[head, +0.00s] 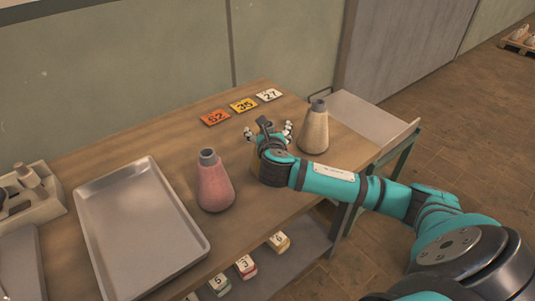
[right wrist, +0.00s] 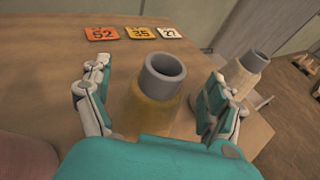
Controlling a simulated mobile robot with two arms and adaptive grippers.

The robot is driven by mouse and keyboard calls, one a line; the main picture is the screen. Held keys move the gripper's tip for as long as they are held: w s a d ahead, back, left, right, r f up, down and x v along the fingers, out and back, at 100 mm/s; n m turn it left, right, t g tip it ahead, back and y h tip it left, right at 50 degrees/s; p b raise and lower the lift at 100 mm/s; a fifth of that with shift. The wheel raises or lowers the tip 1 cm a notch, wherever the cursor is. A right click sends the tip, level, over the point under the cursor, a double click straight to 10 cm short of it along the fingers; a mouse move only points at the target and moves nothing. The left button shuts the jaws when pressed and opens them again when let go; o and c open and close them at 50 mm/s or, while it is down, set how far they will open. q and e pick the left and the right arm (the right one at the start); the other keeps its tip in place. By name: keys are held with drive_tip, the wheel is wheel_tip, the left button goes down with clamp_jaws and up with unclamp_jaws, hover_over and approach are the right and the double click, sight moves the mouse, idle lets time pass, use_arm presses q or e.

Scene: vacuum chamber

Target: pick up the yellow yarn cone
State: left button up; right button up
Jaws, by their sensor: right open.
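The yellow yarn cone (right wrist: 150,112) with its grey hollow top stands upright on the table in the right wrist view, between the two fingers of my right gripper (right wrist: 158,88). The fingers are spread, with a visible gap on each side of the cone. In the head view my right gripper (head: 268,132) reaches in from the right and hides most of this cone. My left gripper is not in view.
A pink cone (head: 214,185) stands left of the gripper, and a cream cone (head: 314,132) stands to its right. A metal tray (head: 196,226) lies at left. Number tags 52 (head: 215,117), 35 (head: 243,105) and 27 (head: 268,95) lie behind. Wood between tray and tags is clear.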

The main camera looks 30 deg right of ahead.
drive_tip(key=shift+w+d+f, duration=0.15)
drive_tip(key=shift+w+d, duration=0.05)
drive_tip(key=shift+w, duration=0.15)
drive_tip(key=shift+c, duration=0.3)
drive_tip(key=c, duration=1.8)
drive_tip(key=shift+r, duration=0.2)
